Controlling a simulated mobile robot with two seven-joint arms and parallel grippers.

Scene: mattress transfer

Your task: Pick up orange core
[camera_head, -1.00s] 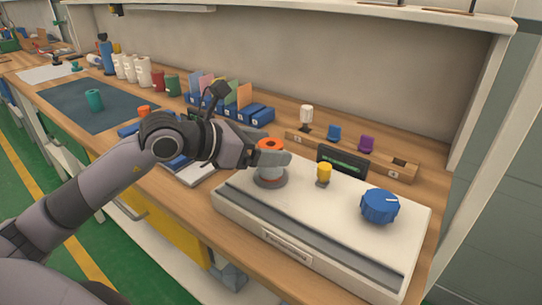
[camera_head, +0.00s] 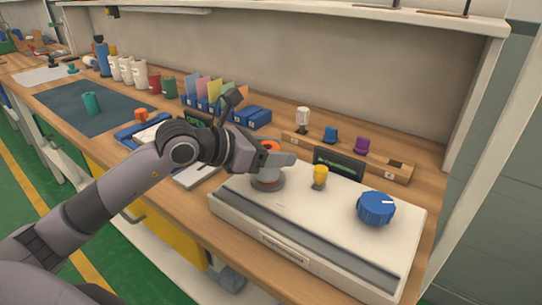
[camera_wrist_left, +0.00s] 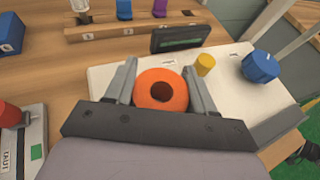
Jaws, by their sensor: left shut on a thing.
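The orange core (camera_head: 270,147) is at the round grey mount (camera_head: 267,184) on the left part of the white device (camera_head: 320,214). My left gripper (camera_head: 272,158) has its fingers on both sides of the core and is shut on it. In the left wrist view the core (camera_wrist_left: 161,89) shows as an orange ring with a dark hole, between the two grey fingers (camera_wrist_left: 162,85). I cannot tell whether the core still touches the mount. My right gripper is not in view.
A yellow knob (camera_head: 320,174) and a blue dial (camera_head: 376,208) stand on the device to the right. A dark display (camera_head: 339,162) and a wooden rack (camera_head: 370,163) stand behind. Another orange piece (camera_head: 141,115) lies further left near a blue tray.

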